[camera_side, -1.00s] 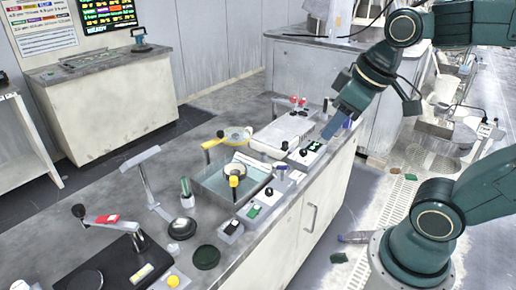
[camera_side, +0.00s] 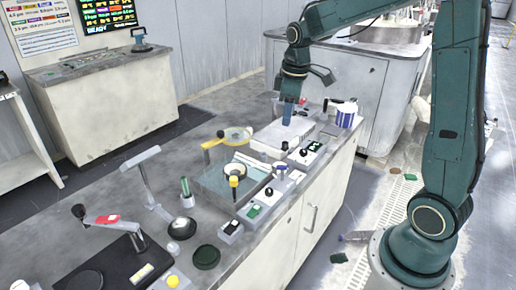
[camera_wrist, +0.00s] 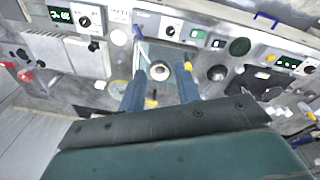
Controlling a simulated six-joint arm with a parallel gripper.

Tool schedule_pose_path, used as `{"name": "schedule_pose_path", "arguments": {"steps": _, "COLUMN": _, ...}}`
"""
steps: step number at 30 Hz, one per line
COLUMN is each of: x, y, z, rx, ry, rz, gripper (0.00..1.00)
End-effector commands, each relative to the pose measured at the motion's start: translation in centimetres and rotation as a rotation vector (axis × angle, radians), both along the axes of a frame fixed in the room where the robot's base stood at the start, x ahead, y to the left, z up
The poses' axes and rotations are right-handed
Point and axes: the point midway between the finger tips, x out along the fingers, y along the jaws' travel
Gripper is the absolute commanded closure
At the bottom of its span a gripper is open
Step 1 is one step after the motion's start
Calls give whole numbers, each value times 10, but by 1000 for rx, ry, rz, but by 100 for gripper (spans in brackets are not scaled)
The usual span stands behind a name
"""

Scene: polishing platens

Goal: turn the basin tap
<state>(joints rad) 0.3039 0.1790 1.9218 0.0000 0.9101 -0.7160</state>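The basin (camera_side: 208,188) is a grey, square-edged tub set in the bench; its rim partly shows in the wrist view (camera_wrist: 178,50). In the wrist view a yellow piece that may be this tap (camera_wrist: 197,58) shows just beyond the right finger. My gripper (camera_side: 288,116) points down above the white unit, right of the basin and apart from the tap. In the wrist view its two blue fingers (camera_wrist: 161,88) are spread with nothing visibly held between them.
The white unit (camera_side: 270,138) lies beneath my gripper. A yellow-handled round piece (camera_side: 228,136) stands behind the basin. Small control boxes (camera_side: 252,210) line the front edge. A grey T-shaped stand (camera_side: 147,182) rises at left. A blue-and-white tub (camera_side: 346,115) stands at the right end.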

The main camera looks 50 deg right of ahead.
Motion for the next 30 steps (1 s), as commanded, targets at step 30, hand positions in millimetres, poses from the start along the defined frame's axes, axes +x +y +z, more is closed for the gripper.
{"name": "schedule_pose_path", "arguments": {"steps": 30, "x": 46, "y": -69, "z": -95, "rx": 31, "ry": 129, "rz": 149, "gripper": 67}}
